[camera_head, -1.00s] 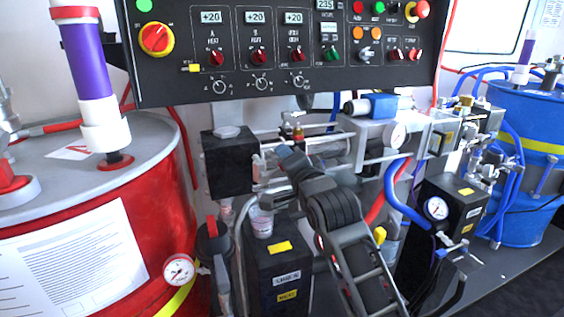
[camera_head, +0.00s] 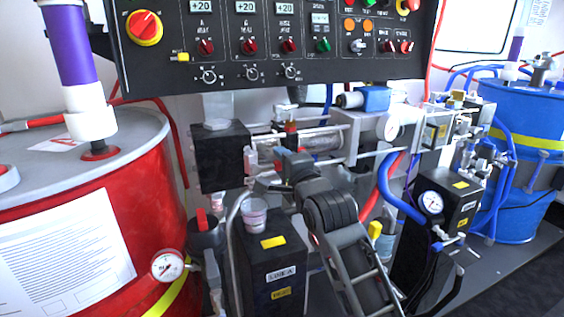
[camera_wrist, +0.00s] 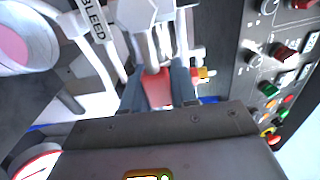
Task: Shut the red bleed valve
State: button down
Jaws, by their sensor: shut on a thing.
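In the wrist view, a red handle (camera_wrist: 155,86) lies between the two grey-blue fingers of my gripper (camera_wrist: 158,92), which are shut on it. It looks like the bleed valve's handle. A white tag reading BLEED (camera_wrist: 92,20) is at the upper left of that view. In the head view, my gripper (camera_head: 277,160) reaches in among the metal fittings, right of a black block (camera_head: 221,158) and below the control panel. The handle in its grip is hidden or too small to make out there. The handle's exact turn is unclear.
The control panel (camera_head: 270,77) overhangs the fittings. A clear cup (camera_head: 254,213) stands on a black LINE A unit (camera_head: 278,250) just below my gripper. A red drum (camera_head: 150,210) is at left, a blue drum (camera_head: 530,125) at right. Blue and red hoses (camera_head: 388,192) run right of my arm.

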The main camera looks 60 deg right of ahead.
jog(key=shift+f, duration=0.15)
jog(key=c, duration=1)
grip_release()
jog(key=shift+o, duration=0.2)
jog(key=v, duration=0.7)
jog(key=shift+s+a, duration=0.25)
jog(key=shift+s, duration=0.1)
